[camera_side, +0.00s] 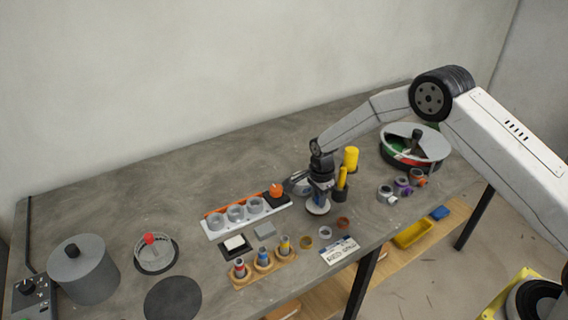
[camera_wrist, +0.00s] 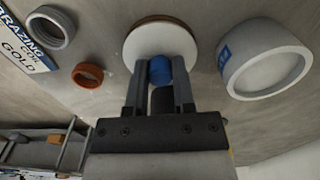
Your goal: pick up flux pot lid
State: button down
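The flux pot lid (camera_wrist: 158,38) is a white disc with a brownish rim and a blue knob in the wrist view. It also shows as a small white disc under my gripper in the side view (camera_side: 317,208). My gripper (camera_wrist: 161,72) points down over it, with one finger on each side of the blue knob. No gap shows between fingers and knob, so it looks shut on the knob. Whether the lid touches the bench is not clear. The flux pot (camera_wrist: 268,60), a white round pot with a blue label, stands to the right, apart from the lid.
A brown ring (camera_wrist: 88,75), a grey ring (camera_wrist: 50,27) and a brazing coil card (camera_side: 339,250) lie nearby. A yellow cylinder (camera_side: 351,158) stands close behind my gripper. A white tray with cups (camera_side: 236,214) is to the left.

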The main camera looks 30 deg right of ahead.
jog(key=shift+r, duration=0.1)
dwell(0.3)
jog(key=shift+r, duration=0.8)
jog(key=s+r, duration=1.1)
jog(key=s, duration=0.3)
jog(key=shift+d, duration=0.25)
jog(key=shift+r, duration=0.1)
jog(key=shift+r, duration=0.75)
jog(key=shift+w, duration=0.1)
